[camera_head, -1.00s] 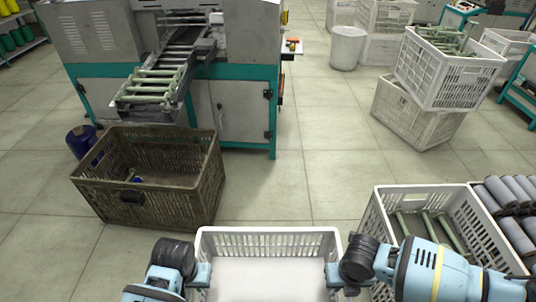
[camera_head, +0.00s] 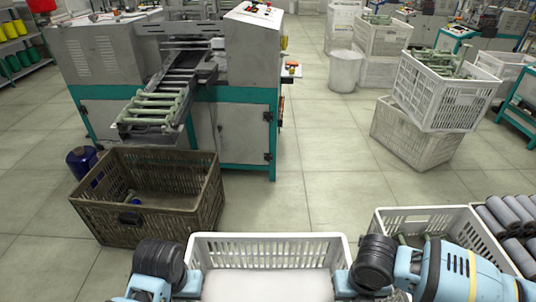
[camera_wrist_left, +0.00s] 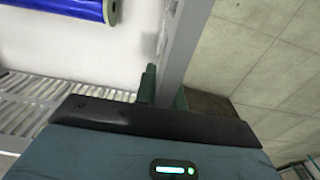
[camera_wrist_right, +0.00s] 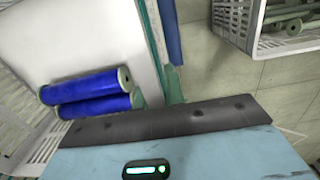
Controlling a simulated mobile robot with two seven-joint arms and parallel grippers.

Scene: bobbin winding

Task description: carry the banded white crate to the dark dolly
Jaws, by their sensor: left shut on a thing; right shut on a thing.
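The white crate (camera_head: 268,248) is at the bottom centre of the head view, with slotted walls and a pale inside. My left gripper (camera_head: 193,283) is shut on its left wall, and my right gripper (camera_head: 344,283) is shut on its right wall. Both grips also show in the left wrist view (camera_wrist_left: 165,92) and right wrist view (camera_wrist_right: 170,88). Blue bobbins (camera_wrist_right: 95,92) lie inside the crate; one (camera_wrist_left: 85,9) shows in the left wrist view. The crate's underside is hidden, and I cannot make out its band for certain. I see no dark dolly.
A brown wicker-like crate (camera_head: 165,222) stands on the left before a grey and teal machine (camera_head: 235,125). Another white crate (camera_head: 425,217) and grey rolls (camera_head: 510,218) are close on the right. Stacked white crates (camera_head: 440,95) stand farther back. The centre floor (camera_head: 335,170) is clear.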

